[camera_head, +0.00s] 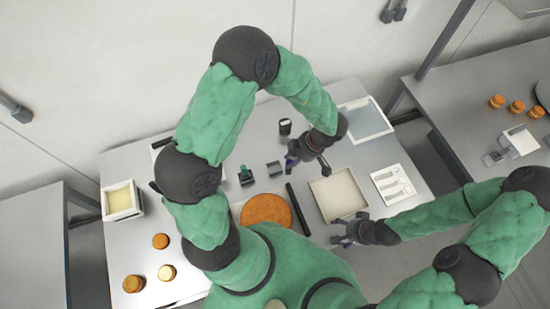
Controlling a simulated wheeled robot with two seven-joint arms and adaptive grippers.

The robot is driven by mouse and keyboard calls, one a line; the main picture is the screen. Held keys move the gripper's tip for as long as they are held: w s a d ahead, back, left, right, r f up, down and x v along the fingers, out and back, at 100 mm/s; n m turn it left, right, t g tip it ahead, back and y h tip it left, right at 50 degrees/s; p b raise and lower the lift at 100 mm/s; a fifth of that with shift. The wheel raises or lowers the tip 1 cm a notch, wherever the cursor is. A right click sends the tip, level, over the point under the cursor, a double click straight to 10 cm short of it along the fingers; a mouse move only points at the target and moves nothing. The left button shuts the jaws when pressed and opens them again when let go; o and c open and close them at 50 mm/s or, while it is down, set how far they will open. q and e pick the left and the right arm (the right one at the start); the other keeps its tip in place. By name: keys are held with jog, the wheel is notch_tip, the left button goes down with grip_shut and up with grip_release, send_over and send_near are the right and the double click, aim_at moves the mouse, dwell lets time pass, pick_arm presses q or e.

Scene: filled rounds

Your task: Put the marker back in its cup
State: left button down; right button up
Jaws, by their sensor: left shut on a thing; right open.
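My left gripper (293,160) is shut on a small dark, bluish thing over the back middle of the table. It looks like the marker, but the fingers hide most of it. A small dark upright cylinder with a pale band (285,127) stands just behind this gripper, apart from it. It may be the cup; its inside is too small to make out. My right gripper (343,238) is open and empty near the front edge of the table, in front of the beige tray.
The beige tray (320,184) lies right of a long black bar (297,209) and a round orange board (245,212). A small grey block (274,168) and a green-black item (246,175) stand left of my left gripper. A white panel (382,179) lies right.

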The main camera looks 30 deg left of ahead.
pick_arm(q)
jog(key=w+a+f, duration=0.2)
jog(key=a+f, duration=0.5)
jog(key=f, duration=0.3)
jog(key=shift+w+a+f, duration=0.15)
jog(key=shift+w+a, duration=0.05)
jog(key=shift+w, duration=0.15)
jog(key=shift+f, duration=0.15)
jog(key=c, duration=1)
grip_release()
jog(key=v, duration=1.2)
jog(key=shift+r, duration=0.25)
